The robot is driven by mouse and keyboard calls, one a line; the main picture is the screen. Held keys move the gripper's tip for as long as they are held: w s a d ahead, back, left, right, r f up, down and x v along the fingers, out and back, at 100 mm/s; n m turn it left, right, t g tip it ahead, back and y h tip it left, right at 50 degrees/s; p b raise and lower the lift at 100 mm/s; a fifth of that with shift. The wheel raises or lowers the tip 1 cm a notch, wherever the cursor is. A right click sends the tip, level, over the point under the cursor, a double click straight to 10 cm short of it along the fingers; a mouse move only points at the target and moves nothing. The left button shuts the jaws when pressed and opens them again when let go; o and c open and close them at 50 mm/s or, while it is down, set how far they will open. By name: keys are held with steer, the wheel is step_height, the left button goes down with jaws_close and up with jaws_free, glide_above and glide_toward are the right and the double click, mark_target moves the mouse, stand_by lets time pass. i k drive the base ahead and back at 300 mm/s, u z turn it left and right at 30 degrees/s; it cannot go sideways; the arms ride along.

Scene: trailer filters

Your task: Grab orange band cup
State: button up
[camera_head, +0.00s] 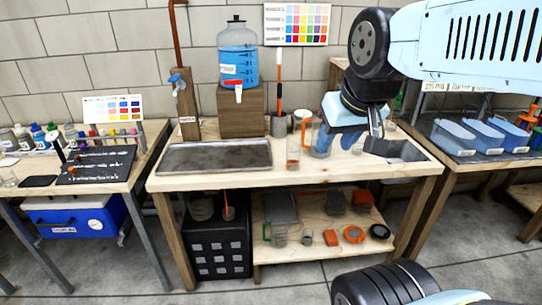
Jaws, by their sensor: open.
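A clear cup with orange on it (293,154) stands on the middle bench, right of the metal tray. An orange upright edge shows close beside it, partly overlapping, so I cannot tell whether it belongs to the same cup. My gripper (350,138) is open, pointing down over the bench just right of the cup. Its light blue finger is close to the cup; I cannot tell whether they touch. The gripper hides part of the bench behind it, and nothing shows held between its fingers.
A blue water jug (238,62) stands on a wooden block behind the cup. A grey pot (278,126) and an orange-and-black pole (279,82) are near it. The bench front is clear.

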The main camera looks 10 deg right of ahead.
mark_target(294, 154)
steer(key=z, duration=0.05)
steer(key=i, duration=0.15)
steer(key=u, duration=2.55)
steer(key=k, duration=1.3)
steer(key=z, duration=1.2)
steer(key=i, duration=1)
steer(key=u, duration=0.05)
